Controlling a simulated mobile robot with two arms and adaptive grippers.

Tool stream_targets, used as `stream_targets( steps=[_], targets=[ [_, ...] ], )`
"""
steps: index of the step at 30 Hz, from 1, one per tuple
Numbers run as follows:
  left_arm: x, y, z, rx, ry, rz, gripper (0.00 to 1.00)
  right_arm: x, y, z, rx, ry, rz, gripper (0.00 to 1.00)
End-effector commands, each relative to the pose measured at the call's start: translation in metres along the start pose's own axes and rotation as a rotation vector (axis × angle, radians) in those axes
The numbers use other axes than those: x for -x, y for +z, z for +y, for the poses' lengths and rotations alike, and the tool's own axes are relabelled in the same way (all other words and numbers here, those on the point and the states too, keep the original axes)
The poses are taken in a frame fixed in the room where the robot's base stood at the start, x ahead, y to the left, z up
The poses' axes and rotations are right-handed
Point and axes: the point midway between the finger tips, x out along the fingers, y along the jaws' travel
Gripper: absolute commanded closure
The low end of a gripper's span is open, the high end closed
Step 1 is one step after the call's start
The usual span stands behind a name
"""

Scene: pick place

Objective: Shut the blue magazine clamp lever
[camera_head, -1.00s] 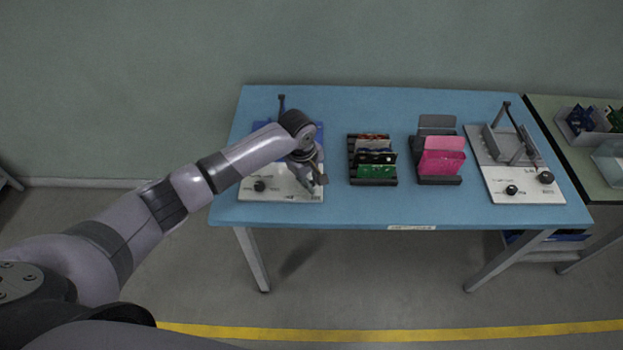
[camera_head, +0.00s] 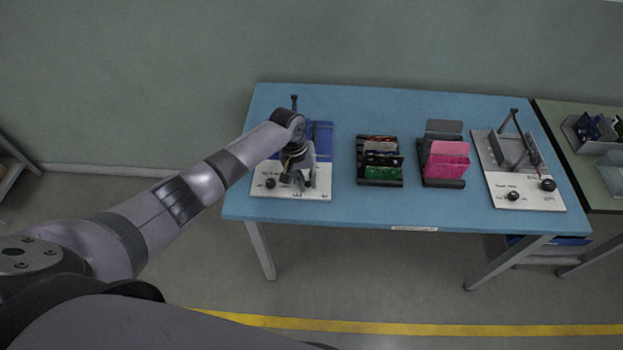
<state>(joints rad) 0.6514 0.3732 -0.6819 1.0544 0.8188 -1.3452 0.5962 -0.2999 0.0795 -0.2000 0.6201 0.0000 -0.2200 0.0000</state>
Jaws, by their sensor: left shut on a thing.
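The blue magazine fixture (camera_head: 322,138) stands at the left of the table on a white base plate (camera_head: 318,186), partly covered by my left arm. A black knob (camera_head: 270,183) sits on the front left of that plate. My left gripper (camera_head: 298,183) is low over the middle of the plate, pointing down, with its fingers closed. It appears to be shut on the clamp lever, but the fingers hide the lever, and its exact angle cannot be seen. My right gripper is not in view.
Two dark racks, one with several boards (camera_head: 382,172) and one with pink cards (camera_head: 446,160), stand mid-table. A grey fixture (camera_head: 519,150) with black knobs is at the right. The blue table's (camera_head: 350,208) front strip is clear. A second table adjoins at the right.

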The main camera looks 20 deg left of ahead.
Motion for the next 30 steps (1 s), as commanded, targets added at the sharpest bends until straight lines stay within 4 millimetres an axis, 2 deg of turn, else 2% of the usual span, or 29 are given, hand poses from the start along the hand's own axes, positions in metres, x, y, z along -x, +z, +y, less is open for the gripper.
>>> stream_targets(
  steps=[9,15,30],
  targets=[
    [0.002,-0.006,-0.010,-0.248,0.002,-0.047,1.00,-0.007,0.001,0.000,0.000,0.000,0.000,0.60],
    [0.003,-0.009,-0.014,-0.352,0.001,-0.067,1.00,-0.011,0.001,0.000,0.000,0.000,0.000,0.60],
    [0.004,-0.011,-0.018,-0.428,0.000,-0.081,1.00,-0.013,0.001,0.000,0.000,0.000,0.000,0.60]
  ],
)
